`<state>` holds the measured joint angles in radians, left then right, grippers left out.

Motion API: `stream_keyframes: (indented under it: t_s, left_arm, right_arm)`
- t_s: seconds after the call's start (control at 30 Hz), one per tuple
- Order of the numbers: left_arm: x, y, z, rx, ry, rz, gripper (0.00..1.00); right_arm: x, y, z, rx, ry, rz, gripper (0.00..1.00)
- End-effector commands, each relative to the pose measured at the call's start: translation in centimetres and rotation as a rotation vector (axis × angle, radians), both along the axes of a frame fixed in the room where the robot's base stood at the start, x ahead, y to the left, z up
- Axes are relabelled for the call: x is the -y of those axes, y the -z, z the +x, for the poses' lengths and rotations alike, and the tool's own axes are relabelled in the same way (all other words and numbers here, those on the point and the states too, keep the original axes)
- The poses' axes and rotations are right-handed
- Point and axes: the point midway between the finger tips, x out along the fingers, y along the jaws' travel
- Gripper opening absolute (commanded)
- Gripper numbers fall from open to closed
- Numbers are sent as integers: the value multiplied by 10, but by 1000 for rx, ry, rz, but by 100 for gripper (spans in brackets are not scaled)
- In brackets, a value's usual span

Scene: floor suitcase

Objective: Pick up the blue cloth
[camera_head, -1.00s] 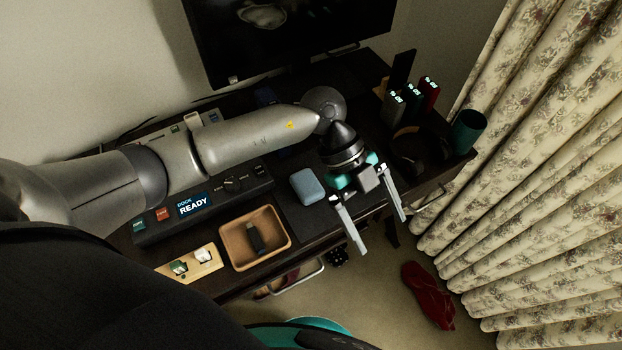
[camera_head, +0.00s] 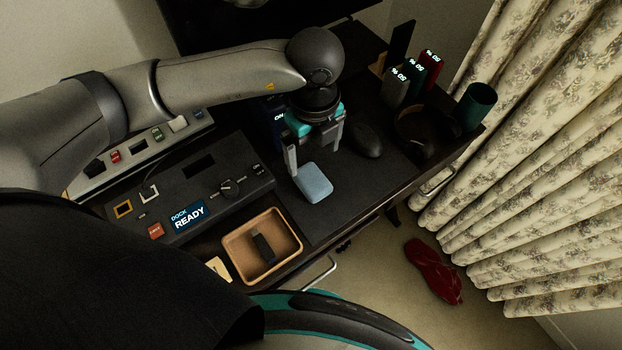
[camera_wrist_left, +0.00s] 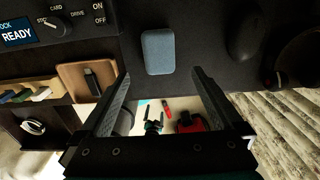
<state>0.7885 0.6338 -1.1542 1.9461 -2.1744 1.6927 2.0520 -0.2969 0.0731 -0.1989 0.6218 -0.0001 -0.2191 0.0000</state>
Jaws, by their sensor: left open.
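The blue cloth (camera_head: 313,182) is a small folded pad with rounded corners, lying on the dark desk to the right of the wooden tray. It also shows whole in the left wrist view (camera_wrist_left: 158,52), beyond the fingertips and between their lines. My left gripper (camera_head: 314,160) is open and empty, its fingers pointing down just behind the cloth in the head view. One finger overlaps the cloth's left edge in the picture; I cannot tell whether it touches. My right gripper is not in view.
A wooden tray (camera_head: 227,245) holds a dark stick. The dock panel (camera_head: 200,190) with a READY display stands at left. A black mouse (camera_head: 366,140), headphones (camera_head: 420,130), labelled upright blocks (camera_head: 415,75) and a green cup (camera_head: 475,107) stand to the right. A red cloth-like item (camera_head: 433,272) lies on the floor.

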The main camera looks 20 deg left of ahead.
Motion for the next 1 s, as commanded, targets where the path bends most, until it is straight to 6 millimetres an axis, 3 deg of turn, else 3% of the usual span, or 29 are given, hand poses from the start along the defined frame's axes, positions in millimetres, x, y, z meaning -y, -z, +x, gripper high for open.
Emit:
stream_keyframes:
  t_s: [0.1,0.37,0.7,1.0]
  left_arm:
    - [0,25,-1,-2,1,0,100]
    - [0,44,0,0,1,-1,100]
    - [-1,89,-1,0,1,-2,100]
    - [-1,92,-1,0,2,-2,99]
  right_arm:
    - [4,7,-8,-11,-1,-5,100]
    - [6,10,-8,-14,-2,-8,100]
    - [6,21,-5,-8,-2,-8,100]
    - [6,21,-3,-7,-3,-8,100]
